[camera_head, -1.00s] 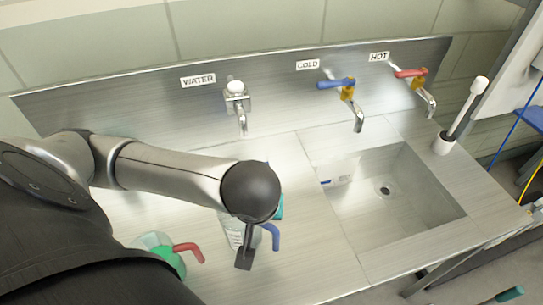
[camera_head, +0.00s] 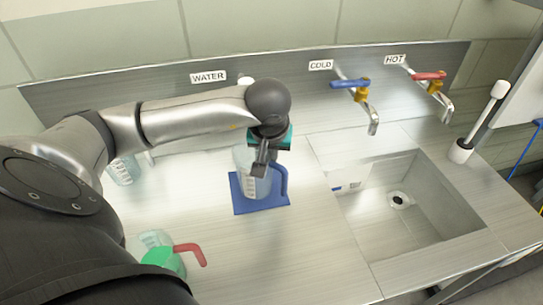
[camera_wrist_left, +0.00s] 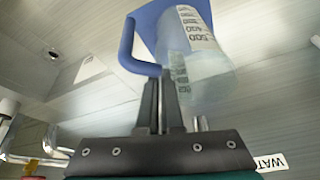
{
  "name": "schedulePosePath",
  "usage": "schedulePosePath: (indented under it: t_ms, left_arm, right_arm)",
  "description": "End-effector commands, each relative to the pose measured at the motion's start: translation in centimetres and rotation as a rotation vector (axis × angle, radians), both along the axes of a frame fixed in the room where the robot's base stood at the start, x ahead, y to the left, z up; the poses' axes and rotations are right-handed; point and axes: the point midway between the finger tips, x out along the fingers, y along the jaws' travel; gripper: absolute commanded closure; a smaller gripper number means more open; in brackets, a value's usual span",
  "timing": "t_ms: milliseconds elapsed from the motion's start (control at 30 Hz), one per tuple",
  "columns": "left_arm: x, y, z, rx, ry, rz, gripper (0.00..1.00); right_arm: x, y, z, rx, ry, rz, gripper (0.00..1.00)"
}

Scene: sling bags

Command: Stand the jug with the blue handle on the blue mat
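The clear measuring jug with the blue handle (camera_head: 251,186) is upright over the blue mat (camera_head: 240,207). I cannot tell whether its base touches the mat. My left gripper (camera_head: 260,165) comes down at the jug's top, on the handle side. In the left wrist view its two fingers (camera_wrist_left: 161,100) are close together on the top end of the blue handle (camera_wrist_left: 128,48), beside the clear wall of the jug (camera_wrist_left: 200,72). The blue mat also shows behind the jug there (camera_wrist_left: 149,22). Part of the jug's top is hidden by my gripper. My right gripper is not in view.
A jug with a red handle (camera_head: 188,250) and green contents stands at the front left. Another clear vessel (camera_head: 122,170) stands behind my left arm. The sink (camera_head: 405,215) is to the right, with taps along the back wall. The counter in front of the mat is clear.

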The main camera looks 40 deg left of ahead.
Motion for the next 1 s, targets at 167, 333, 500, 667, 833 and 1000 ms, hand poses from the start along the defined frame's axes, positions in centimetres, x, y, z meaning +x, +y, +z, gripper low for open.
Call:
schedulePosePath:
  t_ms: [167,333,500,667,833,1000]
  left_arm:
    - [1.9,1.3,0.1,0.0,-0.003,0.001,1.0]
    - [2.3,1.7,-0.2,0.001,-0.001,0.0,1.0]
    - [2.2,1.6,-2.4,-0.001,0.004,0.0,1.0]
    - [2.3,1.6,-3.6,0.001,-0.001,0.0,1.0]
    - [2.3,1.7,-3.5,0.001,-0.002,0.0,1.0]
    - [2.3,1.6,-3.9,0.001,0.001,-0.001,0.94]
  right_arm:
    - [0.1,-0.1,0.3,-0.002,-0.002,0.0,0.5]
    - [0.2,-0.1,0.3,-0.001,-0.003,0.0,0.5]
    - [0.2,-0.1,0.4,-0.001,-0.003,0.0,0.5]
    - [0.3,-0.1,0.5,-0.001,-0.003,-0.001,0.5]
    - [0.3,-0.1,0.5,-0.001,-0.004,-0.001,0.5]
    - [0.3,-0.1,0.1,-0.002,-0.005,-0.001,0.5]
